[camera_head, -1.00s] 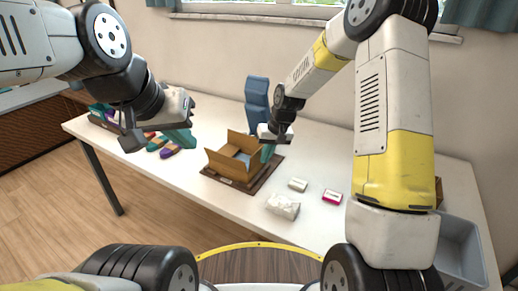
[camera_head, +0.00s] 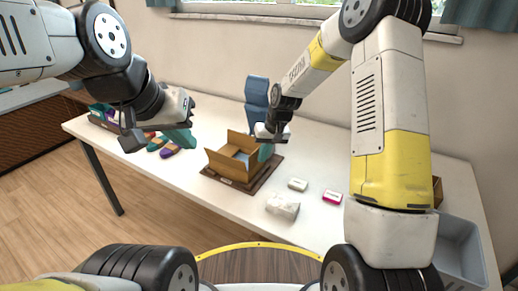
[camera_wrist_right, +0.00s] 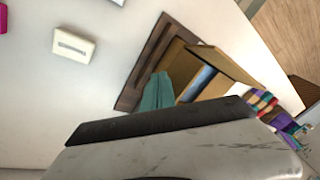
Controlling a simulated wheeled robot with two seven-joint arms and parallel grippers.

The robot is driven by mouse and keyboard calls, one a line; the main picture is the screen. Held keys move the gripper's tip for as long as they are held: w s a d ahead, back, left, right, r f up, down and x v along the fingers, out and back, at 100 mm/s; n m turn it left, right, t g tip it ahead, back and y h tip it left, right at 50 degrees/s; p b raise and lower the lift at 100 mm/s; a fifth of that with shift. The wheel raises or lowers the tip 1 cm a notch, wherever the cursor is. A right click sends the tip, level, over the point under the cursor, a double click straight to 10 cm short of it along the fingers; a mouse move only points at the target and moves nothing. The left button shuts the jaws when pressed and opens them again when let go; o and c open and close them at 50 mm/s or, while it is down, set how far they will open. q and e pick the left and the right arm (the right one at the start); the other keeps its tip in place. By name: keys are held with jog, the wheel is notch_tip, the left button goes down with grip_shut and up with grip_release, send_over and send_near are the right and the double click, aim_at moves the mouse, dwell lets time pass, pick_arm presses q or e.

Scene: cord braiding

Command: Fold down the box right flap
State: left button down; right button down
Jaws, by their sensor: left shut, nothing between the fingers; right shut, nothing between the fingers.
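The open brown cardboard box (camera_head: 226,168) sits on a dark brown board (camera_head: 262,183) on the white table, with a flap standing up at its back. Something pale blue-grey lies inside it. My right gripper (camera_head: 265,152) is shut, its teal fingers at the box's right side, hiding part of that edge. In the right wrist view the teal fingers (camera_wrist_right: 157,92) are together beside the box (camera_wrist_right: 222,62); I cannot tell whether they touch the right flap. My left gripper (camera_head: 181,138) is shut and empty, up and left of the box.
A white box (camera_head: 298,184), a red-and-white box (camera_head: 332,197) and a crumpled white packet (camera_head: 283,207) lie right of the board. A grey bin (camera_head: 460,245) is far right. Colourful items (camera_head: 165,147) lie left. A tall blue object (camera_head: 257,90) rises behind the box.

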aim_at(255, 152)
jog(key=shift+w+a, duration=0.1)
jog(key=shift+a, duration=0.1)
jog(key=shift+w+a+r, duration=0.2)
jog(key=shift+w+a, duration=0.15)
jog(key=shift+a, duration=0.3)
jog(key=shift+w+a, duration=0.4)
jog(key=shift+a, duration=0.2)
